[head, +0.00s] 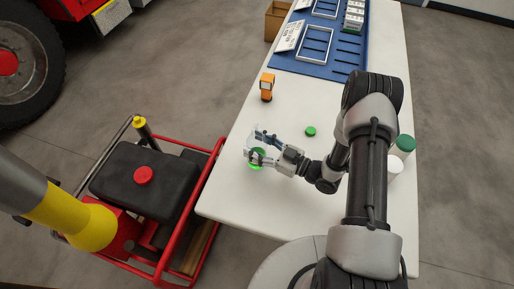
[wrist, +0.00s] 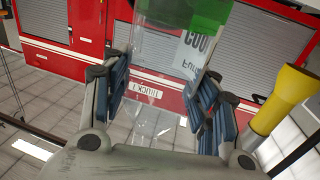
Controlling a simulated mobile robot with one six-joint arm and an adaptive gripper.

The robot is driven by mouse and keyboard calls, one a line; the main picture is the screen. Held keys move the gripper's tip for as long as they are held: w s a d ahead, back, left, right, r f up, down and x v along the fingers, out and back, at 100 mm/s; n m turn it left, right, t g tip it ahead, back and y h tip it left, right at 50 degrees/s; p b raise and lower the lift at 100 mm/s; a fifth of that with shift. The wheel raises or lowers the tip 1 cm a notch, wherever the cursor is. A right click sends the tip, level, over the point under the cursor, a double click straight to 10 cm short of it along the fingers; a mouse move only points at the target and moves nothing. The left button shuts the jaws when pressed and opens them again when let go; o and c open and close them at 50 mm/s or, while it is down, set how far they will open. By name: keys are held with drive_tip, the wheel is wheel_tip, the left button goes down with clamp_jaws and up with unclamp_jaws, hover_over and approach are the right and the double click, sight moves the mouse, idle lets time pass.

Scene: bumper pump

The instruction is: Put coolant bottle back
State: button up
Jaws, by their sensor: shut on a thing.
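My gripper (head: 259,146) is shut on the coolant bottle (head: 254,160) near the left edge of the white table (head: 235,195). In the wrist view the bottle (wrist: 165,55) is clear, with green liquid and a white label partly reading "COO". It sits between the two blue-padded fingers, and the top of the frame cuts it off. In the head view the gripper partly hides it, and I cannot tell whether its base touches the table. A green cap (head: 310,131) lies on the table, right of and beyond the gripper.
An orange device (head: 267,86) stands near the table's left edge. A blue mat (head: 345,55) with frames and blocks lies at the far end. White containers, one with a green lid (head: 405,143), stand behind my arm. A red-framed pump (head: 140,180) stands left of the table.

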drive_tip(key=shift+f, duration=0.4)
drive_tip(key=shift+f, duration=0.2)
drive_tip(key=o, duration=1.3)
drive_tip(key=shift+r, duration=0.3)
drive_tip(key=p+v, duration=0.1)
drive_tip(key=v, duration=0.6)
drive_tip(key=shift+s+d+f+p, duration=0.15)
drive_tip(key=shift+d+p, duration=0.05)
drive_tip(key=shift+p, duration=0.1)
